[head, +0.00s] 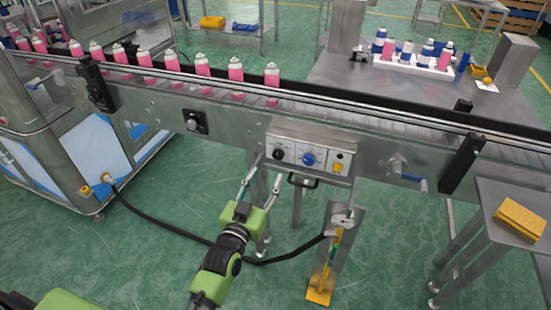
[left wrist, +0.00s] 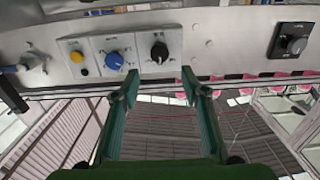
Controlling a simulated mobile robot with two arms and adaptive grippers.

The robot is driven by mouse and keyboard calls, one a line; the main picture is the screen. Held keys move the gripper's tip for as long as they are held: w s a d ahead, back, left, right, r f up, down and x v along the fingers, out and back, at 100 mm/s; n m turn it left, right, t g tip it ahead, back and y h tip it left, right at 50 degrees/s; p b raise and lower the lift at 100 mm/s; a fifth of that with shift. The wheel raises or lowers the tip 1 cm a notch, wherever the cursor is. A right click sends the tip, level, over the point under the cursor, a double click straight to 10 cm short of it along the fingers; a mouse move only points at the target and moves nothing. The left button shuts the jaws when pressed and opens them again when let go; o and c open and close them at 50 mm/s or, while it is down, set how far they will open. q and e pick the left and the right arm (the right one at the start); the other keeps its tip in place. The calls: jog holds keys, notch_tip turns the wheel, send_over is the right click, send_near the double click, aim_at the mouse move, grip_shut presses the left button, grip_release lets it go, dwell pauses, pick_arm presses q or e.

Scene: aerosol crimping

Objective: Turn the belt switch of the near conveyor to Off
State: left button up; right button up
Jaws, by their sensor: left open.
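The near conveyor (head: 230,115) runs across the head view, and a control box (head: 320,150) hangs on its near side. The box has a black knob (head: 278,153), a blue knob (head: 308,159) and a yellow button (head: 337,168). The labels are too small to read, so I cannot tell which knob is the belt switch. My left gripper (head: 270,168) is open and empty, just below and in front of the black knob. In the left wrist view the black knob (left wrist: 159,52) lies beyond the gap between the fingertips (left wrist: 159,80), apparently untouched. My right gripper is out of view.
A separate black switch (head: 192,122) sits on the conveyor side; pink cans (head: 235,69) stand on the belt. A pedal stand (head: 335,240) and black cable are below. A side table (head: 490,195) with a yellow cloth stands at right.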

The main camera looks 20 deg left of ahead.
aim_at(277, 155)
pick_arm(q)
jog(key=w, duration=0.9)
jog(key=shift+d, duration=0.2)
jog(key=c, duration=1.1)
